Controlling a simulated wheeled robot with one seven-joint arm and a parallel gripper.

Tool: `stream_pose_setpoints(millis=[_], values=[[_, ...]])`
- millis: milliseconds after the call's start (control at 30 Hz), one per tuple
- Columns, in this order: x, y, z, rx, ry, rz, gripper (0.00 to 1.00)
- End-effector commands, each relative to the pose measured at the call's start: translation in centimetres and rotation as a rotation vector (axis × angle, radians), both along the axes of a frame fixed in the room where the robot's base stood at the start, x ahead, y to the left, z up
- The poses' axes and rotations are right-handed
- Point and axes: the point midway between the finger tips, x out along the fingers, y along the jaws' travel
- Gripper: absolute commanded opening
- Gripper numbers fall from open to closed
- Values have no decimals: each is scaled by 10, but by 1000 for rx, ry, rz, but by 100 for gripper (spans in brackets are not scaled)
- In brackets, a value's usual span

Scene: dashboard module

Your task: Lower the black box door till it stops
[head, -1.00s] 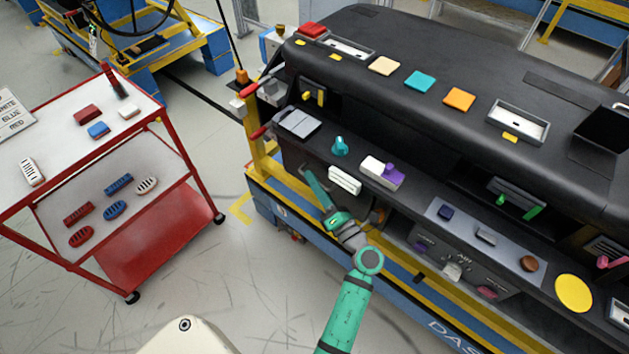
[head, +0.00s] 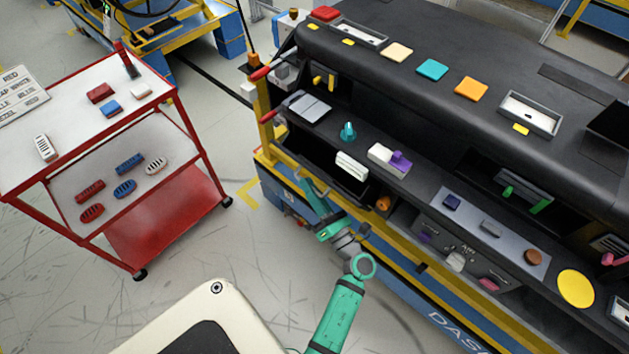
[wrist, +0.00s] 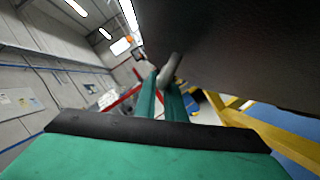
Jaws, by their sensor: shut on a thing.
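The black box door (wrist: 240,50) is a dark panel filling the upper right of the wrist view. A grey bar-like handle (wrist: 171,66) stands by its near edge. My gripper (wrist: 163,80) has its two green fingers shut on this handle. In the head view my gripper (head: 302,176) is at the left front of the dashboard, below the shelf edge. The door is hard to tell from the dark dashboard there, and my fingertips are small against it.
The black dashboard (head: 420,45) stands on a blue and yellow frame. A white block (head: 351,165) and a teal knob (head: 348,131) are near my gripper. A red cart (head: 165,225) with several small parts stands at left. Floor between cart and dashboard is clear.

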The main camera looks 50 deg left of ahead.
Motion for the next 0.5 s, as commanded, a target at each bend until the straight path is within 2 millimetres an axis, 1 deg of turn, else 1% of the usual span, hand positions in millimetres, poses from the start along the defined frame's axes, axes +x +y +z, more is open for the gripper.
stream_pose_setpoints(millis=[33, 200, 500], values=[[-1, -1, -4, -1, 6, -1, 0], [-5, -1, -9, -2, 7, 0, 0], [-5, -1, -11, -3, 7, 0, 0]])
